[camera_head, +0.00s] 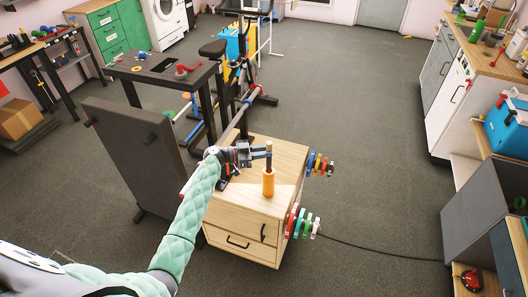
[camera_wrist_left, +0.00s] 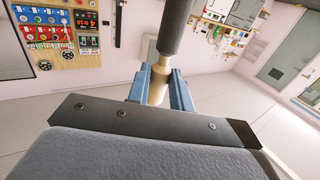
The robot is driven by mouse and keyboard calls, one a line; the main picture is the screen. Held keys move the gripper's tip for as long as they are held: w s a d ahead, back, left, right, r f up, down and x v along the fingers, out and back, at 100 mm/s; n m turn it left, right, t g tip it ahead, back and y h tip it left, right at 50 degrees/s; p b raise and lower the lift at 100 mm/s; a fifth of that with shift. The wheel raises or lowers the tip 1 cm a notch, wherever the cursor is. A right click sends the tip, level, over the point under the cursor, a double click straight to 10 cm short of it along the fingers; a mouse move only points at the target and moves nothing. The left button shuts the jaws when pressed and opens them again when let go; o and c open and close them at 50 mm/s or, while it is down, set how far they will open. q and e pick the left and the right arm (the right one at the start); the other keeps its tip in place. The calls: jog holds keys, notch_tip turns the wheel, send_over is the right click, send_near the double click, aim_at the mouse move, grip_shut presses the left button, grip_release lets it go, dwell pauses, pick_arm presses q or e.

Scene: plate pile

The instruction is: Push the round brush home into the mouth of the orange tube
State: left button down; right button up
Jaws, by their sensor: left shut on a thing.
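The orange tube (camera_head: 268,184) stands upright on top of the wooden cabinet. My left gripper (camera_head: 268,153) is just above it, shut on the round brush (camera_head: 268,145), whose light brown end sticks up above the fingers. A darker part of the brush shows below the fingers, in line with the tube mouth; whether it is inside the mouth is too small to tell. In the left wrist view, the blue fingers (camera_wrist_left: 161,90) of my left gripper close around the cream handle, and a grey cylinder of the brush (camera_wrist_left: 176,25) extends beyond it. The tube does not show there. My right gripper is not in view.
The wooden cabinet (camera_head: 240,213) has free top surface around the tube. Coloured round items (camera_head: 320,165) hang on its right side. A dark panel (camera_head: 135,155) stands left of my left arm, and a dark table (camera_head: 160,70) lies behind. Open floor lies right.

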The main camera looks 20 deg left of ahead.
aim_at(264, 171)
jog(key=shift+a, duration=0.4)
pick_arm(q)
jog(key=shift+r+p, duration=0.1)
jog(key=shift+p, duration=0.3)
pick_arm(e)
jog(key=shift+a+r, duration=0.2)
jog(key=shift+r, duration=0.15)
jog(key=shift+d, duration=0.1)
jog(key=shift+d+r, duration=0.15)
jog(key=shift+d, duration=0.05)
pick_arm(q)
jog(key=shift+p, duration=0.7)
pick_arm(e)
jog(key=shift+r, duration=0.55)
